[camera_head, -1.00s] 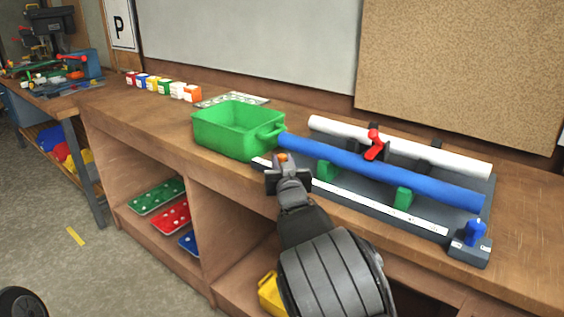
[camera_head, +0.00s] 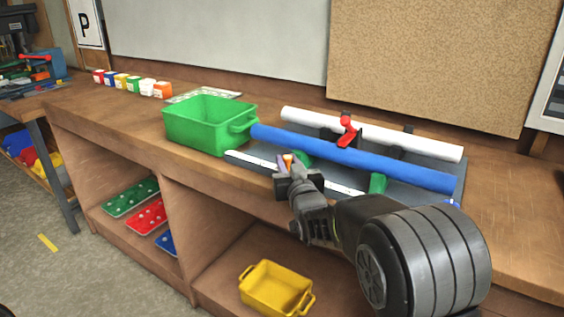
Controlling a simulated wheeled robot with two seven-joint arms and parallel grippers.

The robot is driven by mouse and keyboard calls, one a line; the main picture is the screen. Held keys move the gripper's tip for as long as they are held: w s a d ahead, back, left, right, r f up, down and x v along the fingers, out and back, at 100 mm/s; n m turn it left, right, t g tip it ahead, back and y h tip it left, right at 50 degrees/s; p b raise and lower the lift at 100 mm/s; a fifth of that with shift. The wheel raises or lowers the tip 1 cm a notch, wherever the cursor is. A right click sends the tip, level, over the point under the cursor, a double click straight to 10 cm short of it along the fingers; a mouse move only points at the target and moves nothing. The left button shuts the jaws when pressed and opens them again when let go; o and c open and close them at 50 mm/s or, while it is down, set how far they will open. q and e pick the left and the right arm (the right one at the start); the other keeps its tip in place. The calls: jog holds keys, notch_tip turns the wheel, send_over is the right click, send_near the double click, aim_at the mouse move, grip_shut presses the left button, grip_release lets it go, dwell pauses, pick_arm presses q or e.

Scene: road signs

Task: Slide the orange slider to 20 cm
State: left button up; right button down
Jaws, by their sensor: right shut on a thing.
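The orange slider (camera_head: 288,159) shows as a small orange tip between the fingers of my right gripper (camera_head: 286,167), which is shut on it. The rest of the slider is hidden by the fingers. The white ruler strip (camera_head: 342,188) runs along the front of the grey base (camera_head: 246,159). The scale marks are too small to read. My left gripper is not in view.
A blue tube (camera_head: 370,160) and a white tube (camera_head: 300,117) with a red clamp (camera_head: 348,131) lie behind the strip. A green bin (camera_head: 205,128) stands at the base's left end. A yellow bin (camera_head: 275,288) sits on the shelf below.

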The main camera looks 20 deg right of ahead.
jog(key=c, duration=1.4)
grip_release()
jog(key=shift+o, duration=0.2)
